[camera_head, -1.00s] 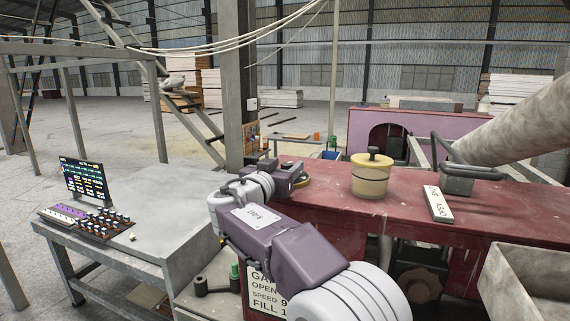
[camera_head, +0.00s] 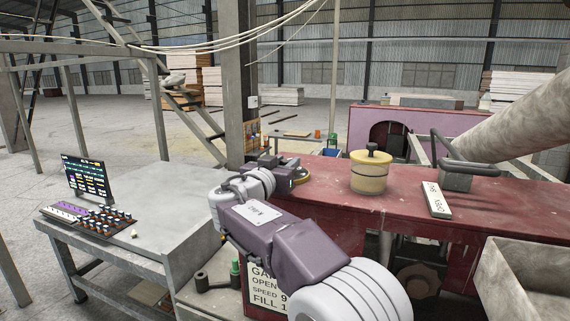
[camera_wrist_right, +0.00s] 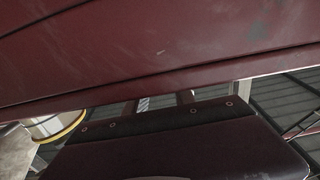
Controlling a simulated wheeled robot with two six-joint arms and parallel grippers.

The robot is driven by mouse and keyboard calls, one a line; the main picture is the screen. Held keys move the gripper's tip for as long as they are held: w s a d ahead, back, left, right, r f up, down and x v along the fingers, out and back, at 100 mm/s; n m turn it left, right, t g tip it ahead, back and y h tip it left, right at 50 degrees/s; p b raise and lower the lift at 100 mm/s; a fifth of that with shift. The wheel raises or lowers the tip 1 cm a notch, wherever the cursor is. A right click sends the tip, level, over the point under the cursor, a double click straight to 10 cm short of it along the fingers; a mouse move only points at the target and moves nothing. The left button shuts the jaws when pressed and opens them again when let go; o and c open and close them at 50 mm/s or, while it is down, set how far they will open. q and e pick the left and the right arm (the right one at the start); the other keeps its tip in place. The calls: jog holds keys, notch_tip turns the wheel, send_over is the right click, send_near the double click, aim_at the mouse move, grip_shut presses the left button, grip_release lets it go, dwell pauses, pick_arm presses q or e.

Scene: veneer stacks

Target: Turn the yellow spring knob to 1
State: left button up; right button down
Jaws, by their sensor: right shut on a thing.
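My right gripper (camera_head: 279,163) is at the left end of the red machine top, beside the pillar. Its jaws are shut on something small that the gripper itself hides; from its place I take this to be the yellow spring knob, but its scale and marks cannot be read. A yellow-rimmed round part (camera_head: 303,177) shows just right of the gripper. A pale cylinder with a yellow rim (camera_wrist_right: 60,128) shows at the left of the right wrist view, apart from the dark gripper body (camera_wrist_right: 175,140). The fingertips are not visible there. My left gripper is out of view.
A yellow lidded pot (camera_head: 369,174) stands on the red machine top (camera_head: 400,205), right of the gripper. Further right are a lettered plate (camera_head: 437,200) and a grey handle block (camera_head: 456,181). A grey table (camera_head: 155,215) with a screen (camera_head: 86,177) stands at left.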

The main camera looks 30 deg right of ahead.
jog(key=shift+r, duration=0.2)
dwell(0.5)
jog(key=c, duration=1.1)
grip_release()
jog(key=shift+d, duration=0.1)
jog(key=shift+o, duration=0.2)
jog(key=shift+w+d+f, duration=0.3)
jog(key=shift+d, duration=0.05)
jog(key=b+v, duration=0.4)
jog(key=v, duration=0.4)
jog(key=shift+a+f+b, duration=0.1)
jog(key=shift+a+b, duration=0.15)
jog(key=shift+b, duration=0.1)
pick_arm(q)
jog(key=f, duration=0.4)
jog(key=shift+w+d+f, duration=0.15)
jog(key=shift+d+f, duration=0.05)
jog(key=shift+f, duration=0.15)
pick_arm(e)
jog(key=shift+s+a, duration=0.2)
jog(key=shift+s, duration=0.05)
